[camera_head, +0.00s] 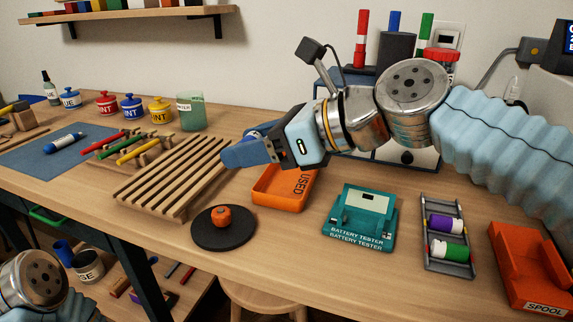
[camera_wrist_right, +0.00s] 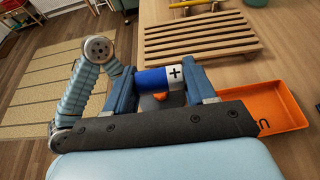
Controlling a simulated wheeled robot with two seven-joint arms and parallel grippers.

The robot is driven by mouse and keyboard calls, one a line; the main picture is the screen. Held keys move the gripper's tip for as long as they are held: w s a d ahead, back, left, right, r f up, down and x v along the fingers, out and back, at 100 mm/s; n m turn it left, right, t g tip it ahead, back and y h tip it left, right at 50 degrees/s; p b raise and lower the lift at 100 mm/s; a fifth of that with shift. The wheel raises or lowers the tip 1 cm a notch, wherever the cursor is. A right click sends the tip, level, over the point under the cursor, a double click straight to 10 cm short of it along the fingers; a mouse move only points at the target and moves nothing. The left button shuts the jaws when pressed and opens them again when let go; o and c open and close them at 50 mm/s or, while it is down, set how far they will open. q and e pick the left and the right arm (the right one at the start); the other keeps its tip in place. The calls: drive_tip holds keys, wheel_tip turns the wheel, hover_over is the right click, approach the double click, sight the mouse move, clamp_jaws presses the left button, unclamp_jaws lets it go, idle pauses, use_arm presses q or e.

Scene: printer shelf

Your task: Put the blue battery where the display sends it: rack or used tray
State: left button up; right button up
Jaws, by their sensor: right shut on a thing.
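My right gripper (camera_head: 246,150) is shut on the blue battery (camera_wrist_right: 158,79), which has a white end with a plus sign. It holds the battery above the table, between the slatted wooden rack and the used tray. In the head view the fingers hide most of the battery. The orange used tray (camera_head: 262,198), marked USED, lies below and to the right of the fingers. The grey battery rack (camera_head: 431,262) holds a purple and a green battery. A display (camera_head: 569,38) is cut off at the right edge; its text is not readable. My left gripper is out of view.
The teal battery tester (camera_head: 358,232) stands between tray and rack. A black disc (camera_head: 205,238) bears an orange knob. The slatted wooden rack (camera_head: 170,180) lies left, the orange spool box (camera_head: 525,262) far right. Paint pots stand behind.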

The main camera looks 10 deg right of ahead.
drive_tip(key=w+d+f, duration=0.2)
drive_tip(key=w+f, duration=0.1)
drive_tip(key=w+d+f+b, duration=0.1)
drive_tip(key=w+d+f, duration=0.1)
drive_tip(key=w+d, duration=0.1)
drive_tip(key=w+d+f, duration=0.2)
drive_tip(key=w+f, duration=0.1)
drive_tip(key=w, duration=0.1)
drive_tip(key=shift+w+d+f, duration=0.2)
drive_tip(key=shift+d+f, duration=0.1)
drive_tip(key=shift+d, duration=0.1)
drive_tip(key=shift+w+d+f+b, duration=0.1)
drive_tip(key=shift+w+f+b, duration=0.1)
drive_tip(key=shift+b, duration=0.1)
drive_tip(key=f, duration=0.1)
drive_tip(key=f+b, duration=0.1)
drive_tip(key=f, duration=0.1)
drive_tip(key=shift+w+d+f, duration=0.2)
drive_tip(key=shift+f, duration=0.25)
